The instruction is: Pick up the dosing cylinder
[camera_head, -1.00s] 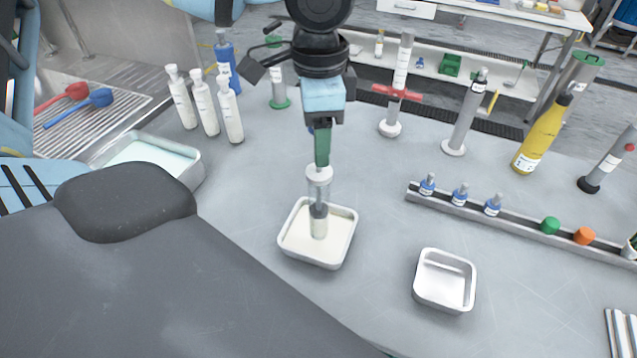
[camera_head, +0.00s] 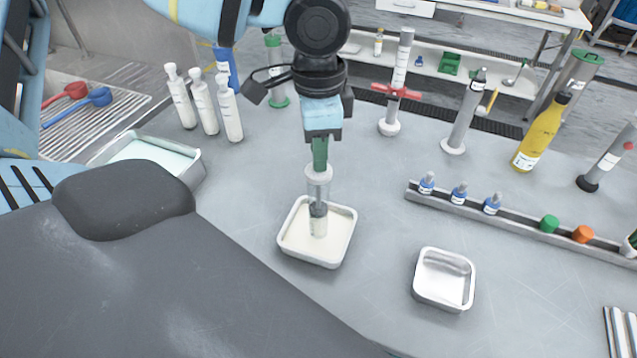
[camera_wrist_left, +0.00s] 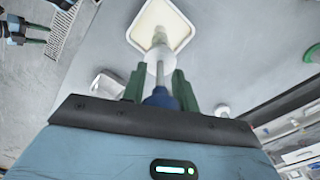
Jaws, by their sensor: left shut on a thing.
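The dosing cylinder (camera_head: 318,190) is a clear, syringe-like tube with a dark band low down. It stands nearly upright with its lower end in the pale filling of a square metal tray (camera_head: 310,259). My left gripper (camera_head: 319,163) comes down from above, its green fingers shut on the cylinder's top end. In the left wrist view the cylinder (camera_wrist_left: 160,62) runs from between the fingers (camera_wrist_left: 159,82) to the tray (camera_wrist_left: 187,42). A blue part shows between the finger bases. Whether the tip touches the tray floor is hidden.
A small empty metal tray (camera_head: 444,280) stands to the right. A rail (camera_head: 520,222) with blue-topped bottles and coloured caps lies beyond it. White bottles (camera_head: 204,103) stand back left, and a yellow bottle (camera_head: 540,135) back right. The bench between the trays is clear.

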